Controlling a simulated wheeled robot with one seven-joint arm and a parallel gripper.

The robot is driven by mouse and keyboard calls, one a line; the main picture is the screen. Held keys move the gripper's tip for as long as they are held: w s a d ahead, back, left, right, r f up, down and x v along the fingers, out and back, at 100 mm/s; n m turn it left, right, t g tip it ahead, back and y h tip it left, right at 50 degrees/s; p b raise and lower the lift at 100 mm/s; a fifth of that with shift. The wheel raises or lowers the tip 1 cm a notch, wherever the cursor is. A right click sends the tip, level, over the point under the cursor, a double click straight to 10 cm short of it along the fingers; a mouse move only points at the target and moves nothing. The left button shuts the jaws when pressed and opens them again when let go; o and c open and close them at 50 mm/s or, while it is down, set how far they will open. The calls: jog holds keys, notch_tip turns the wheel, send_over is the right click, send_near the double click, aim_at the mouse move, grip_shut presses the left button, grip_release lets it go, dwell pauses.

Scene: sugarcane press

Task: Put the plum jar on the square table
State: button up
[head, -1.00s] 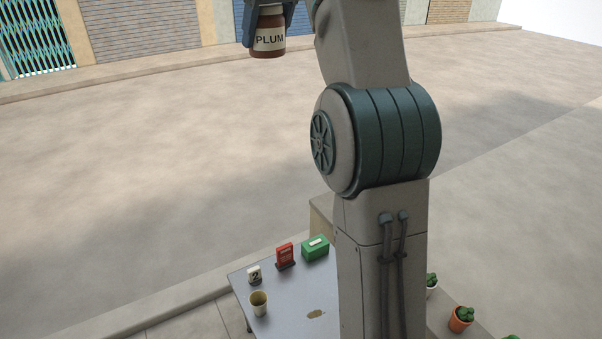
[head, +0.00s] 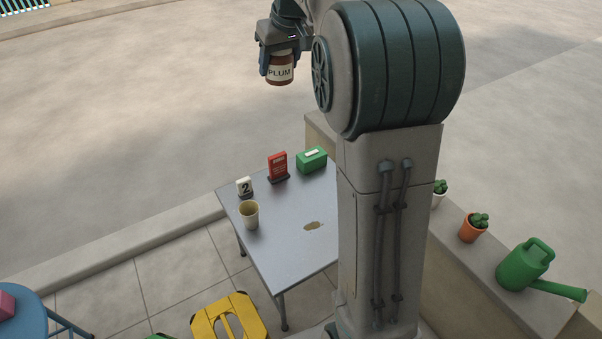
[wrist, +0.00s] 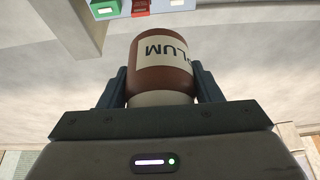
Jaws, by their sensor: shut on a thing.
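My gripper (head: 277,48) is shut on the plum jar (head: 280,70), a brown jar with a cream label reading PLUM. It holds the jar in the air, beyond and above the far edge of the grey square table (head: 280,240) in the head view. In the wrist view the jar (wrist: 160,75) sits between both fingers, its label upside down in the picture. My arm hides the right part of the table.
On the table are a beige cup (head: 249,215), a number 2 sign (head: 245,187), a red sign (head: 278,166), a green box (head: 311,160) and a brown stain (head: 313,226). The table's front middle is clear. A yellow stool (head: 230,318) stands in front. A watering can (head: 525,266) is at right.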

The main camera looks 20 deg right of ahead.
jog(key=s+d+f+m+b, duration=0.15)
jog(key=f+b, duration=0.35)
jog(key=f, duration=0.6)
jog(key=s+d+f+b, duration=0.2)
jog(key=f+b, duration=0.2)
jog(key=f, duration=0.7)
jog(key=m+h+b, duration=0.2)
jog(key=b, duration=1.1)
send_near(295, 238)
jog(key=w+a, duration=0.1)
jog(key=a, duration=0.1)
jog(key=w+a, duration=0.2)
jog(key=shift+w+f, duration=0.15)
jog(key=shift+w, duration=0.1)
jog(key=shift+f+b, duration=0.95)
jog(key=shift+f, duration=1.05)
jog(key=shift+f, duration=0.2)
jog(key=o, duration=1.1)
jog(key=shift+r, duration=0.2)
